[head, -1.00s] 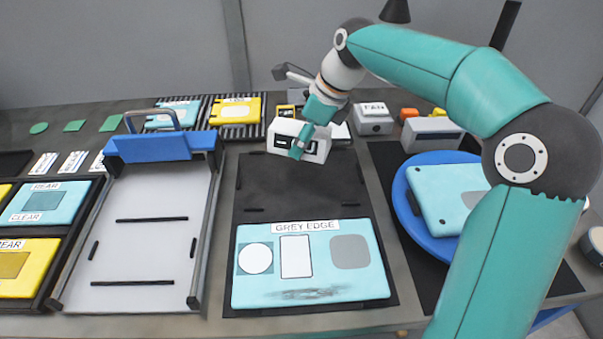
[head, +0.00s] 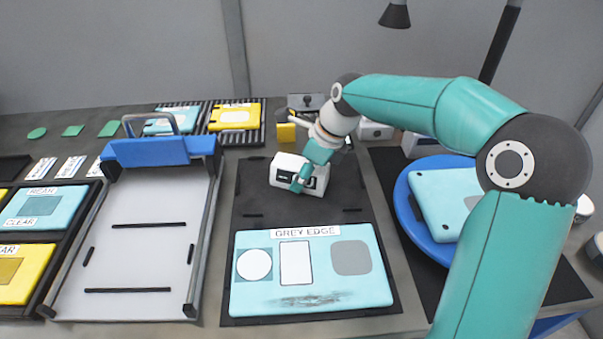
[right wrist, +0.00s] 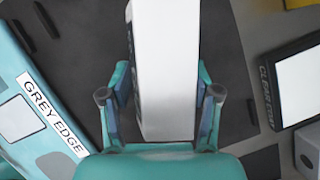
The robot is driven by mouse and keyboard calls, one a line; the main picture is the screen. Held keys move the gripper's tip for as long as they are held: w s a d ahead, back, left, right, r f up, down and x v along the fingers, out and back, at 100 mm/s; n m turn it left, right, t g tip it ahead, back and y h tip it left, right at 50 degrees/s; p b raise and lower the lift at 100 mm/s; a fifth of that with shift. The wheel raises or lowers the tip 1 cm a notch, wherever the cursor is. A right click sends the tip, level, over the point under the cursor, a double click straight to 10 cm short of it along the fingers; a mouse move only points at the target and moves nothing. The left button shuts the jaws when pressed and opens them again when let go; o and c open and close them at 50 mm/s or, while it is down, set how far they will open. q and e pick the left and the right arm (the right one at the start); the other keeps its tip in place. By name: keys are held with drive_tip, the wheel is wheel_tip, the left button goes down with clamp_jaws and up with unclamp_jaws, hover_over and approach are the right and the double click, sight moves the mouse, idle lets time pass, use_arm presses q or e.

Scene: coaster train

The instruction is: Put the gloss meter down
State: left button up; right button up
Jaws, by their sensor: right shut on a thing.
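The gloss meter, a white box with a dark display (head: 284,164), is at the back part of the dark mat (head: 262,207), behind the light-blue panel labelled GREY EDGE (head: 312,290). My right gripper (head: 303,178) is shut on it. In the right wrist view the white box (right wrist: 165,70) sits between the two fingers of the gripper (right wrist: 160,105). I cannot tell whether its underside touches the mat. The left gripper is not in view.
A grey tray with a blue clamp bar (head: 150,152) stands to the left. A blue round dish (head: 408,215) with a light-blue panel (head: 445,195) is on the right. Yellow and blue panels in racks lie behind. Bare mat surrounds the meter.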

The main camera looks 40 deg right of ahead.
drive_tip(key=o, duration=1.6)
drive_tip(key=p+v, duration=0.1)
drive_tip(key=v, duration=1)
drive_tip(key=shift+r+p, duration=0.1)
drive_tip(key=shift+p, duration=0.3)
drive_tip(key=shift+s+d+r, duration=0.1)
drive_tip(key=shift+s+r, duration=0.1)
drive_tip(key=shift+r, duration=0.2)
